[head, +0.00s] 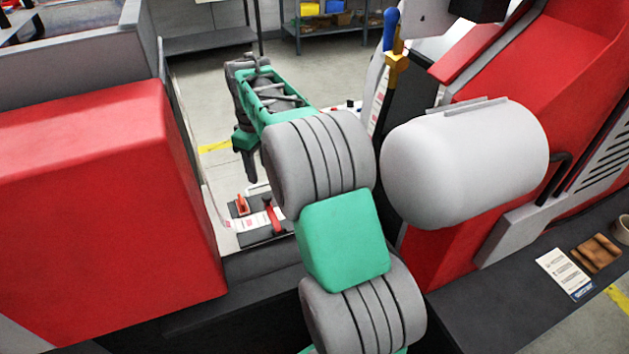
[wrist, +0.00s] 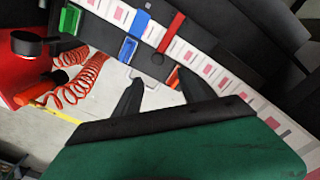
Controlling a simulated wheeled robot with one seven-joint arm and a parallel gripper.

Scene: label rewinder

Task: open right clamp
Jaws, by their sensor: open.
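In the wrist view a red clamp bar (wrist: 172,32) lies across a strip of pink-and-white labels (wrist: 215,70). A small orange-red lever (wrist: 173,77) shows close to the right fingertip; I cannot tell whether they touch. A blue clamp bar (wrist: 142,22) crosses the strip further left, with a blue piece (wrist: 127,48) at its end. My gripper (wrist: 160,80) is open, with nothing seen between its fingers. In the head view my gripper (head: 250,170) is above a dark plate with a red lever (head: 242,204) and a red bar (head: 273,217).
A large red housing (head: 110,210) stands left, and a white roll-shaped cover (head: 465,165) on a red machine stands right. A blue-handled tool (head: 391,30) is upright at the back. The wrist view shows orange coiled hoses (wrist: 80,80) and a green clip (wrist: 70,18) at left.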

